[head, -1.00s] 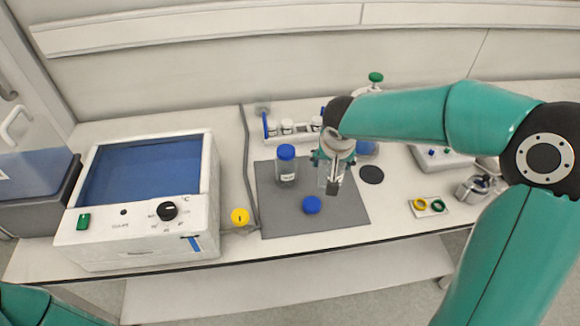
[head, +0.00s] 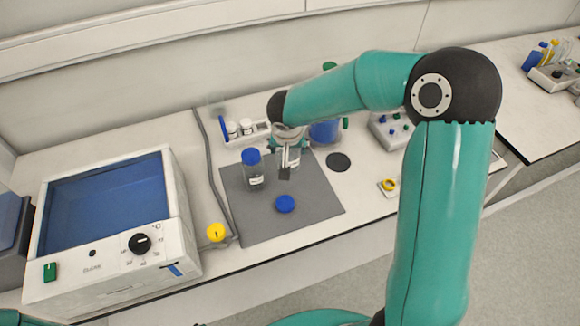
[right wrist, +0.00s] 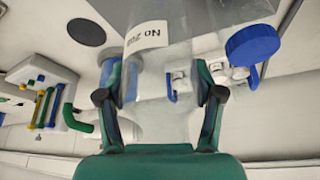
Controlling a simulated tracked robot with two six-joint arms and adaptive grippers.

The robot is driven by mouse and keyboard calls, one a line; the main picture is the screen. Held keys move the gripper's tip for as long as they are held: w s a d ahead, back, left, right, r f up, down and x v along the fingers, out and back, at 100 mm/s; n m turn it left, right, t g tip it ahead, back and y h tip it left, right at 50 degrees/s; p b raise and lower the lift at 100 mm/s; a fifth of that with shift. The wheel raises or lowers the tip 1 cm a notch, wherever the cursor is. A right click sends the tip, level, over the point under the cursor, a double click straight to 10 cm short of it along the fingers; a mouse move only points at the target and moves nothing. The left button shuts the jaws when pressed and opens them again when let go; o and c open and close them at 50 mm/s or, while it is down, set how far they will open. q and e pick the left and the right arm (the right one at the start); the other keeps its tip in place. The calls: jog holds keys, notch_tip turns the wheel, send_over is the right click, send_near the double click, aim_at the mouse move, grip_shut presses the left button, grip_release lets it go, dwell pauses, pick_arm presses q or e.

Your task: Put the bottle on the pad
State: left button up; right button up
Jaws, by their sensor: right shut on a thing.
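My right gripper (head: 286,168) is shut on a clear bottle, whose body (right wrist: 185,40) with a white label fills the upper middle of the right wrist view between the fingers. In the head view the gripper mostly hides this bottle. It is over the back right part of the grey pad (head: 255,224); I cannot tell whether its base touches. A second clear bottle with a blue cap (head: 252,168) stands upright on the pad, left of the gripper. A loose blue cap (head: 285,203) lies on the pad in front of the gripper. My left gripper is out of view.
A dark round disc (head: 338,161) lies right of the pad and also shows in the right wrist view (right wrist: 86,32). A vial rack (head: 247,133) and a blue container (head: 325,133) stand behind. A blue-topped bath (head: 108,205) and a yellow knob (head: 215,232) are left.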

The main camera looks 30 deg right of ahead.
notch_tip(320, 180, down, 9)
jog(key=shift+r+b, duration=0.1)
jog(key=shift+b, duration=0.25)
jog(key=o, duration=1.4)
